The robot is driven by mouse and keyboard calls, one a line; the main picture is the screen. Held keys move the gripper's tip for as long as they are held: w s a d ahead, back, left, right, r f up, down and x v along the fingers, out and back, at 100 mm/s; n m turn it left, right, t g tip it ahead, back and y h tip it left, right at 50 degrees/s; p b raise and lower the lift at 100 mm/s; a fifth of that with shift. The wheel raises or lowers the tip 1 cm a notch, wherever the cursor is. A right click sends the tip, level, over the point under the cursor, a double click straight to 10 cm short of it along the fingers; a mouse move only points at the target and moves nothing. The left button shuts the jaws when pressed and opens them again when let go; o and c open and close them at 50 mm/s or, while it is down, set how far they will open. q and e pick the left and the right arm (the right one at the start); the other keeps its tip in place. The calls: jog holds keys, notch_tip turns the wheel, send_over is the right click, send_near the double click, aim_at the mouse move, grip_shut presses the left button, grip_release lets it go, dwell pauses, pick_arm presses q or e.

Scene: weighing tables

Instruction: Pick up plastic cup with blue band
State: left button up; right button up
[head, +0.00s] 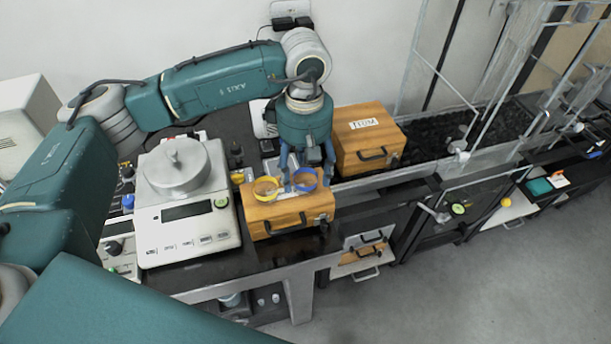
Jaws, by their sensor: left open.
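The plastic cup with the blue band (306,178) sits on top of a small wooden box (278,221), toward its right side. Another cup with a yellow band (265,188) stands just left of it on the same box. My left gripper (304,183) points down from above, with its blue fingers open at the blue-banded cup. The fingers overlap the cup in this view; I cannot tell whether they touch it. My right gripper is not in view.
A white balance (160,240) stands left of the box. A larger wooden box (365,138) with a label stands behind at the right. The table's front edge (255,277) lies close before the small box. Grey floor (480,290) is clear at the right.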

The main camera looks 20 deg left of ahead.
pick_arm(q)
notch_tip(320, 180, down, 3)
jog(key=shift+r, duration=0.2)
jog(key=shift+w, duration=0.1)
jog(key=shift+c, duration=1.1)
jog(key=c, duration=0.7)
jog(key=shift+c, duration=0.3)
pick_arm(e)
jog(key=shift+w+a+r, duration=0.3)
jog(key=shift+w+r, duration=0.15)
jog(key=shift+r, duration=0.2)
